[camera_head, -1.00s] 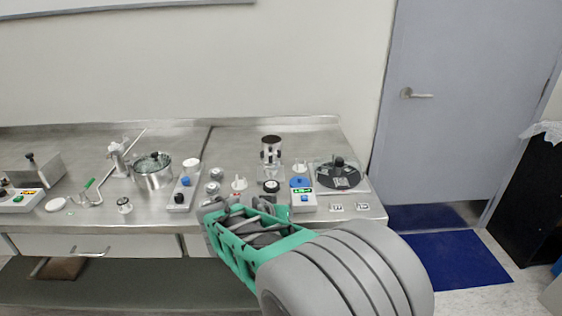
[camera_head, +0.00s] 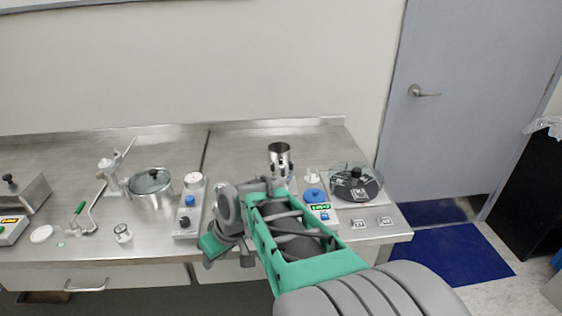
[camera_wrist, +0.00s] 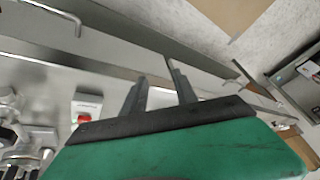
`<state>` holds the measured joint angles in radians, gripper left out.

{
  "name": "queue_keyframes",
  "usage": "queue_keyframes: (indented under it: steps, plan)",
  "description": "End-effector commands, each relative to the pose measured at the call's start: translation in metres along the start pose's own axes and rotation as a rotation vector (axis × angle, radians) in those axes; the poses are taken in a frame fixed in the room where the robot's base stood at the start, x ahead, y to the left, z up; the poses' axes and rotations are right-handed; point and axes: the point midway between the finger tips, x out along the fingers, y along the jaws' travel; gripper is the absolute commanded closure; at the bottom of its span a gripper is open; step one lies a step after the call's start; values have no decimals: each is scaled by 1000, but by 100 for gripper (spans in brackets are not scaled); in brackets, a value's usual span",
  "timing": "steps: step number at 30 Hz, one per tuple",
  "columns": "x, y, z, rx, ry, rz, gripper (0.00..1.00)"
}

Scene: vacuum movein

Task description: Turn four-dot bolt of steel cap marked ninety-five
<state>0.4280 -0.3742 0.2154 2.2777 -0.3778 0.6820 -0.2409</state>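Steel round parts (camera_wrist: 20,160) show at the lower left edge of the wrist view, partly cut off. I cannot tell whether they belong to the cap marked ninety-five. No ninety-five marking or four-dot bolt can be read. In the head view my arm covers the bench area where two small steel caps stood earlier. My gripper (camera_wrist: 156,70) shows two dark fingers set apart with nothing between them. It is tilted over the front edge of the bench, to the right of the steel parts and apart from them.
A white box with a red button (camera_wrist: 86,112) is near my gripper. On the bench (camera_head: 80,160) are a lidded pot (camera_head: 151,190), a steel cup (camera_head: 280,158), a blue-topped device (camera_head: 314,196) and a dark disc (camera_head: 356,190). A drawer handle (camera_head: 86,288) sticks out in front.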

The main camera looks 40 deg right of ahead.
Motion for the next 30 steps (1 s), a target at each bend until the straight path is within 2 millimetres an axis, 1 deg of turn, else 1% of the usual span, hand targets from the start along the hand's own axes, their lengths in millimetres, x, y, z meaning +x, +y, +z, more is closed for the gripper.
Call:
queue_keyframes:
  steps: [1,2,3,5,6,8,9,12,15,18,20,27,30]
  plan:
    - [-10,32,-18,17,60,-12,65]
    - [-14,49,-28,14,107,-20,65]
    - [-21,74,-41,10,175,-25,65]
    - [-33,112,-53,6,275,-24,65]
    - [-43,139,-58,9,346,-15,65]
    - [-62,183,-60,12,461,12,65]
    - [-75,210,-57,12,534,36,65]
    - [-104,261,-44,13,679,101,65]
    - [-122,286,-34,9,757,143,65]
    - [-124,292,-35,6,780,155,65]
    - [-119,292,-42,4,781,153,65]
    - [-86,298,-74,4,777,151,65]
    - [-78,300,-83,5,778,152,65]
